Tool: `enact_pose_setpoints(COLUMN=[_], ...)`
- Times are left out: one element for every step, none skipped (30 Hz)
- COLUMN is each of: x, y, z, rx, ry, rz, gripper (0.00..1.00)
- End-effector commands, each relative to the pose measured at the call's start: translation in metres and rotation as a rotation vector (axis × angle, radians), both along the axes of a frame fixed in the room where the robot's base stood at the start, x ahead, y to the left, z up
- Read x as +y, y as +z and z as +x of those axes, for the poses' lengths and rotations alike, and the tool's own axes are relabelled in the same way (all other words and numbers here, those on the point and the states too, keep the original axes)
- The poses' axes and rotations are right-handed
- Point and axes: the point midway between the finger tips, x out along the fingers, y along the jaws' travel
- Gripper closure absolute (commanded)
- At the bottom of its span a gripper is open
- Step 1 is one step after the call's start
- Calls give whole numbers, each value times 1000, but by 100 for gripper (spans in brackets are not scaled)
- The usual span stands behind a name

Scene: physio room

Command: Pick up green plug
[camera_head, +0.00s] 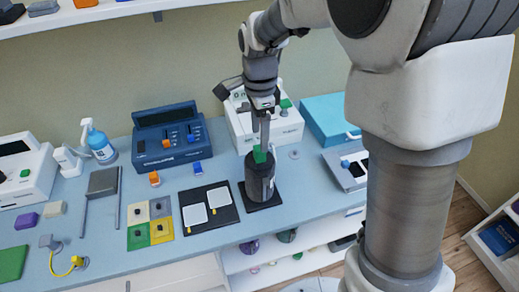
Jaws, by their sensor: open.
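A green piece (260,154), likely the green plug, shows at the top of a dark cylindrical container (260,178) on the blue counter. My gripper (264,143) points straight down over it, with its fingers open. The fingertips are at or just above the green piece; I cannot tell whether they touch it or straddle it. The container stands upright on a black mat (272,200). Another small green part (286,104) shows on the white device behind.
The white device (240,122) stands close behind my gripper. A blue case (322,117) and a grey device (346,171) are on the right. A black board with white pads (210,232), coloured tiles (138,236) and a dark blue unit (168,130) are on the left.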

Motion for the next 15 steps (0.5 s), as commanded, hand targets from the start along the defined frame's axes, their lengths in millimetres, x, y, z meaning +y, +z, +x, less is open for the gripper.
enact_pose_setpoints(x=[0, 0, 0, 0, 0, 0, 0, 0, 0, 0, 0, 0, 0, 0, 1], y=[-5, -8, -14, -19, -24, -30, -35, -39, -43, -46, -48, -49, -50, -50, -50], z=[-1, -2, -4, -5, -6, -7, -7, -7, -7, -6, -6, -6, -6, -6, -6], rx=[2, 3, 4, 5, 6, 5, 5, 3, 4, 3, 2, 1, 1, 0, 0], ry=[0, 0, 0, 0, 0, 0, 0, 0, 0, 0, 0, 0, 0, 0, 0], rz=[-1, -1, -1, -1, -2, -1, -1, -1, -1, -1, -1, 0, 0, 0, 0], gripper=[30, 30, 30, 30, 30, 30, 30, 30, 30, 30, 30, 30, 30, 30, 30])
